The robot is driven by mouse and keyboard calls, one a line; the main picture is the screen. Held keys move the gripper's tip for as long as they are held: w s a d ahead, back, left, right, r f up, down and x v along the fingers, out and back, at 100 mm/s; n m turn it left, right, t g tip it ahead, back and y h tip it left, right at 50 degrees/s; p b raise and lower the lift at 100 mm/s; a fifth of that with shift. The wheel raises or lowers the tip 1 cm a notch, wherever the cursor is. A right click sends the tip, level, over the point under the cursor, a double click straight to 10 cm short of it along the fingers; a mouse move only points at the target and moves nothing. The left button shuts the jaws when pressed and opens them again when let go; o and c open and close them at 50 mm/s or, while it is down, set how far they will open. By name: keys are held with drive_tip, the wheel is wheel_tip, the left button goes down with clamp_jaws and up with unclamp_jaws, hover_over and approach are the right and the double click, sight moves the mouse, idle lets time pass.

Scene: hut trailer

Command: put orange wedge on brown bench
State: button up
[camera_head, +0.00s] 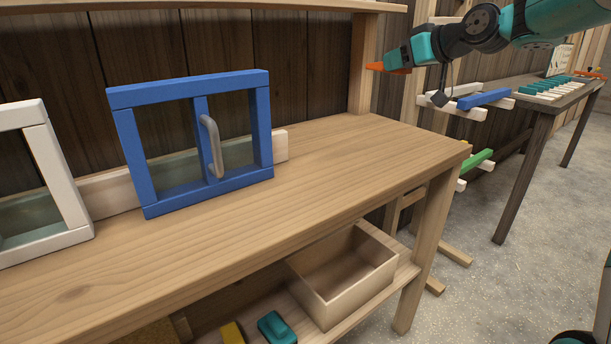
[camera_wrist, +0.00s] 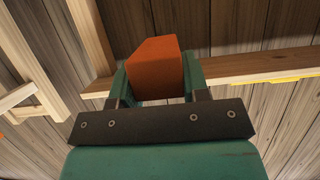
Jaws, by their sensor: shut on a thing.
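My gripper (camera_head: 395,61) is raised in the air near the wall, above the far right end of the brown wooden bench (camera_head: 330,170). It is shut on the orange wedge (camera_head: 375,66), whose narrow end points left in the head view. The wrist view shows the orange wedge (camera_wrist: 155,66) between the two teal fingers of my gripper (camera_wrist: 157,82). The wedge is clear of the bench top. A second, darker bench (camera_head: 575,95) stands at the back right; I cannot tell for sure which bench is meant.
A blue frame with a grey handle (camera_head: 190,140) and a white frame (camera_head: 60,180) stand on the near bench. Its right half is bare. An open box (camera_head: 340,275) is on its lower shelf. Wall pegs hold a blue bar (camera_head: 485,98) and a green bar (camera_head: 475,161).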

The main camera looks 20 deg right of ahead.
sight(387, 158)
wheel_tip(387, 158, down, 20)
drive_tip(key=b, duration=0.3)
drive_tip(key=shift+f, duration=0.25)
drive_tip(key=o, duration=1)
